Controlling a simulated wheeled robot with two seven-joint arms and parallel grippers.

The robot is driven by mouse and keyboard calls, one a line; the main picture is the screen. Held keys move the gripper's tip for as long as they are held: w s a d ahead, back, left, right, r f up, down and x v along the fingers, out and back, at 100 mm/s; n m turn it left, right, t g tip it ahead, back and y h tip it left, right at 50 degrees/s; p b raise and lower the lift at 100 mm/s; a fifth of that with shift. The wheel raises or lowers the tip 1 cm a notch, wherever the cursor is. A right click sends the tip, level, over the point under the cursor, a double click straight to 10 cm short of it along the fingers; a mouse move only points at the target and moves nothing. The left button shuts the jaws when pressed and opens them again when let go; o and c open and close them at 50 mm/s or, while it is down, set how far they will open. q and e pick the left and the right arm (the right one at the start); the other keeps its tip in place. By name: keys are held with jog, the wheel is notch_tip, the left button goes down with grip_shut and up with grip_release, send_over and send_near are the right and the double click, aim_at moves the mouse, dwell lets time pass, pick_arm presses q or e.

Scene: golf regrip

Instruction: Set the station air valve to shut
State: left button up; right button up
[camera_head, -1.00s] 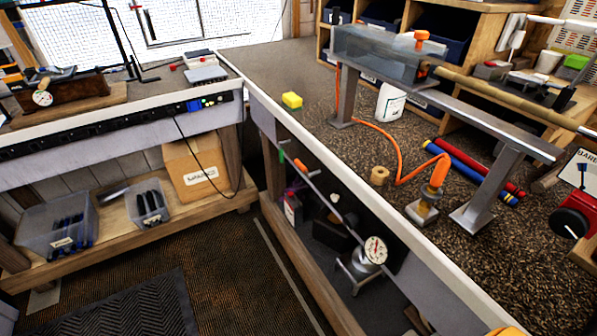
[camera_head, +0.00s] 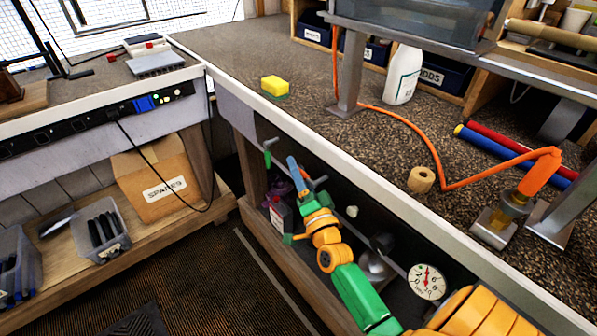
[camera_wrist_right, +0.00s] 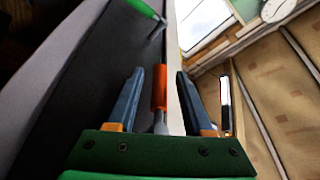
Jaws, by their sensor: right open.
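Two small lever handles sit on a pipe under the front edge of the right bench. One is green (camera_head: 267,158); it also shows at the top of the right wrist view (camera_wrist_right: 140,8). The other is orange (camera_wrist_right: 160,88) and stands between my right fingers in the right wrist view; the gripper hides most of it in the head view. No label tells which is the station air valve. My right gripper (camera_head: 304,180) is open at the pipe, its blue fingers on either side of the orange lever, with gaps visible. My left gripper is out of view.
A pressure gauge (camera_head: 427,281) is below the bench edge, right of my gripper. A cardboard box (camera_head: 155,180) stands on the left shelf.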

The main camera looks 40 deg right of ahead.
grip_shut()
dwell(1.4)
